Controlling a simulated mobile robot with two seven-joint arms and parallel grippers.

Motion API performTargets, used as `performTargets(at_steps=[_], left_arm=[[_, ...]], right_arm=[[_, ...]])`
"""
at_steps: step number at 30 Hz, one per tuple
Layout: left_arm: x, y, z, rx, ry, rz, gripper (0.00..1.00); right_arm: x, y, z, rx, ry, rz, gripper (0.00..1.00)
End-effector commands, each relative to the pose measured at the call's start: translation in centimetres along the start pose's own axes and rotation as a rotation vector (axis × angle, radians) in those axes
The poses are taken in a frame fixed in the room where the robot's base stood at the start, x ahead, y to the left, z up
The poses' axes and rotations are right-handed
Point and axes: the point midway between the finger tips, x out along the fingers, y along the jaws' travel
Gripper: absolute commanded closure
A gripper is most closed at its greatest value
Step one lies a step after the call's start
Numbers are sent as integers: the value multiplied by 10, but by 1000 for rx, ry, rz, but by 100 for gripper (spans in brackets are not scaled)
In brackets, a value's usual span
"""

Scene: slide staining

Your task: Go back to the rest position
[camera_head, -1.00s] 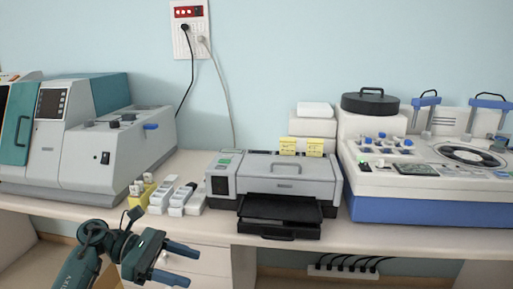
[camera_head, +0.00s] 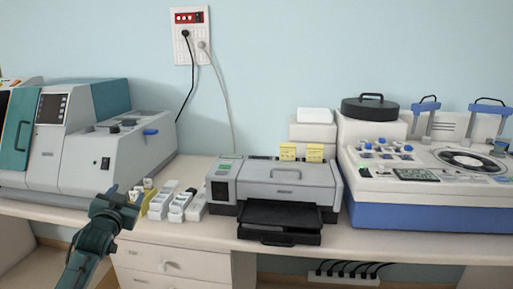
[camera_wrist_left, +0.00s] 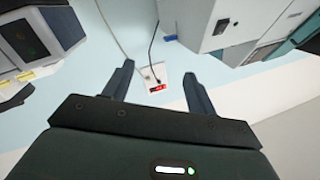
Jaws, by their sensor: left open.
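My left gripper (camera_wrist_left: 158,84) is open and empty in the left wrist view, its two fingers apart with only the wall and a socket panel visible between and beyond them. In the head view, my left arm comes up from the bottom left. Its wrist is in front of the bench edge, and the gripper end (camera_head: 137,197) is foreshortened and partly hidden beside the small slide containers (camera_head: 178,204). I cannot tell from the head view whether it touches anything there. My right gripper is not in view.
A large grey and teal machine (camera_head: 120,160) stands at the left. A grey printer-like device (camera_head: 285,180) with a black open tray (camera_head: 280,218) is in the middle. A white and blue machine (camera_head: 430,208) stands at the right. Drawers (camera_head: 175,262) are below the bench.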

Motion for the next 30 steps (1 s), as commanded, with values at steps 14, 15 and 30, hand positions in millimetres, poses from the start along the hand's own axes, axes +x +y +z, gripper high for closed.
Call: performTargets(at_steps=[14,15,30], left_arm=[[-140,151,134,-109,-230,256,43],[-162,167,146,-121,-252,284,43],[-408,264,185,-307,-496,501,43]], right_arm=[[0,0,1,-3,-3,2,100],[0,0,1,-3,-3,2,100],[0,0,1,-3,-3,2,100]])
